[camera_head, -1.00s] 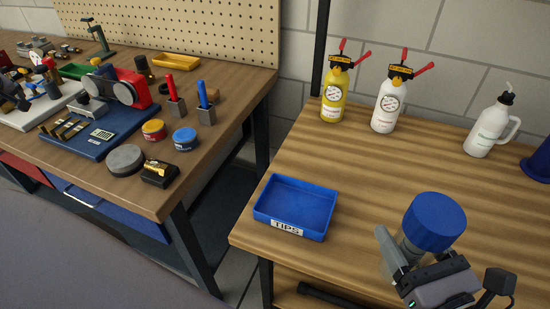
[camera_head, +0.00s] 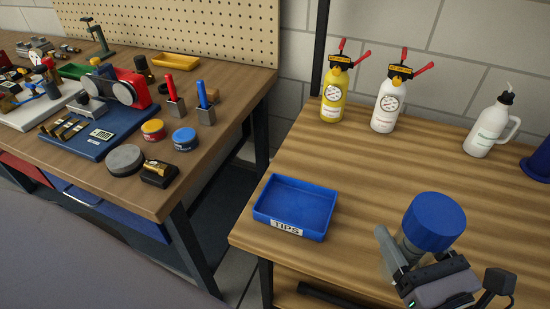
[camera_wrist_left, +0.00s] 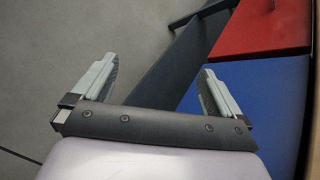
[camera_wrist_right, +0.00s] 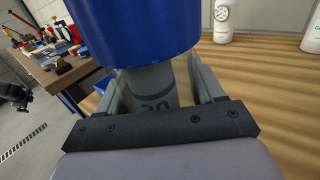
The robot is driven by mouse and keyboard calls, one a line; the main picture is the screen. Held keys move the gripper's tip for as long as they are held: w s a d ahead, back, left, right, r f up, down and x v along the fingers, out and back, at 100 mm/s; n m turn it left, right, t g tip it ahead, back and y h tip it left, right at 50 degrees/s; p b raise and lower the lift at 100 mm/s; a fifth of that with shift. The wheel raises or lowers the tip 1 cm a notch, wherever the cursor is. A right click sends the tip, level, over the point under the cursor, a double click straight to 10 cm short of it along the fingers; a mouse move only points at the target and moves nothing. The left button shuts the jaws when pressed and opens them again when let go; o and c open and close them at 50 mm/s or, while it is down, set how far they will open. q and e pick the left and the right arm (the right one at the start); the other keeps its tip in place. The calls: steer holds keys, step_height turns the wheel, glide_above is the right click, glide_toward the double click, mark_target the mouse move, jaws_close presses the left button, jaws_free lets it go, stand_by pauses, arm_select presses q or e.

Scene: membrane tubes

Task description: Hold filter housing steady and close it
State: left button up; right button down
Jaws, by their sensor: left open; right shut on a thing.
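The filter housing has a wide blue cap (camera_head: 435,222) on top of a grey cylindrical body (camera_head: 412,246). It is at the front right of the near table in the head view. My right gripper (camera_head: 415,264) is shut around the grey body, below the cap. In the right wrist view the body (camera_wrist_right: 155,88) stands between the two fingers, with printed marks on it. The cap (camera_wrist_right: 135,30) fills the top there. I cannot tell whether the cap is seated tight. My left gripper (camera_wrist_left: 157,85) is open and empty in the left wrist view, over floor and drawer fronts.
A blue TIPS tray (camera_head: 296,205) is left of the housing. A yellow bottle (camera_head: 335,95), a white bottle (camera_head: 388,102) and a white jug (camera_head: 489,128) stand at the back. A cluttered workbench (camera_head: 215,150) is at left, across a gap. The near table's middle is clear.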

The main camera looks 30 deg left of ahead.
arm_select(q)
steer(key=w+d+f+m+t+h, duration=0.1)
steer(key=w+d+f+h, duration=0.1)
steer(key=d+f, duration=0.55)
steer(key=w+d+f+m+t+h, duration=0.1)
steer(key=w+d+f+t+h, duration=0.2)
steer(key=d, duration=0.7)
arm_select(e)
steer(key=shift+r, duration=0.1)
arm_select(q)
steer(key=w+d+f+t+h, duration=0.1)
steer(key=w+d+f+h, duration=0.1)
steer(key=d, duration=0.8)
steer(key=w+d+f+h, duration=0.2)
steer(key=d+h, duration=0.1)
steer(key=d, duration=0.7)
steer(key=w+d+r+t+h, duration=0.25)
steer(key=d+r+t, duration=0.2)
steer(key=d, duration=0.65)
step_height(320, 180, up, 9)
steer(key=w+d+n+t, duration=0.1)
steer(key=w+n+t, duration=0.1)
steer(key=n+t, duration=0.1)
steer(key=d+r+n, duration=0.2)
steer(key=d+n, duration=0.2)
steer(key=d, duration=0.5)
steer(key=shift+w+d+r+n+g, duration=0.25)
steer(key=shift+w+d+n+g, duration=0.05)
steer(key=shift+d+n+g, duration=0.15)
steer(key=shift+a, duration=0.1)
